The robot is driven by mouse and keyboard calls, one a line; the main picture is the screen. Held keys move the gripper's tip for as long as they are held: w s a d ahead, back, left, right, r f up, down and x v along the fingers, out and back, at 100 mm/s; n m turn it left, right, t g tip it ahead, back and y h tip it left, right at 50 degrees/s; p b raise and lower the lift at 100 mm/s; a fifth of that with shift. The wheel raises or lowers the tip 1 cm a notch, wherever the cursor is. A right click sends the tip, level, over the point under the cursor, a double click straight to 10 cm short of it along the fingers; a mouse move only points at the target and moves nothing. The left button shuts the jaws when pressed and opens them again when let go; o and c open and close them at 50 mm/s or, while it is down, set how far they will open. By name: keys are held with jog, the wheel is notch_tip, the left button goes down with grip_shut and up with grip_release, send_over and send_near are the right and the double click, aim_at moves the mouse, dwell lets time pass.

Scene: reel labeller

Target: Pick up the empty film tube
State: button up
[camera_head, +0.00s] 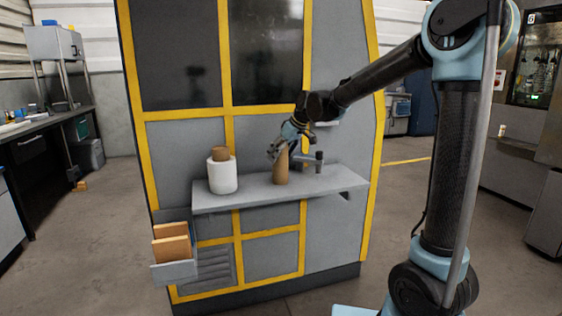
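A brown cardboard tube (281,168) stands upright on the grey shelf (335,179) of the machine. It looks like the empty film tube. My gripper (279,151) is at the top of this tube, reaching in from the upper right with its fingers pointing down and left. The fingers overlap the tube's upper end in the picture. They are too small to tell whether they touch it or are closed on it.
A white film roll (222,177) with a brown core stands on the shelf's left part. A dark grey spindle-like fitting (308,161) is close right of the tube. A tray (175,271) with brown boxes hangs at lower left. The machine's panel (180,150) rises behind the shelf.

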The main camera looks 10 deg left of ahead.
jog(key=c, duration=1)
jog(key=shift+r, duration=8.55)
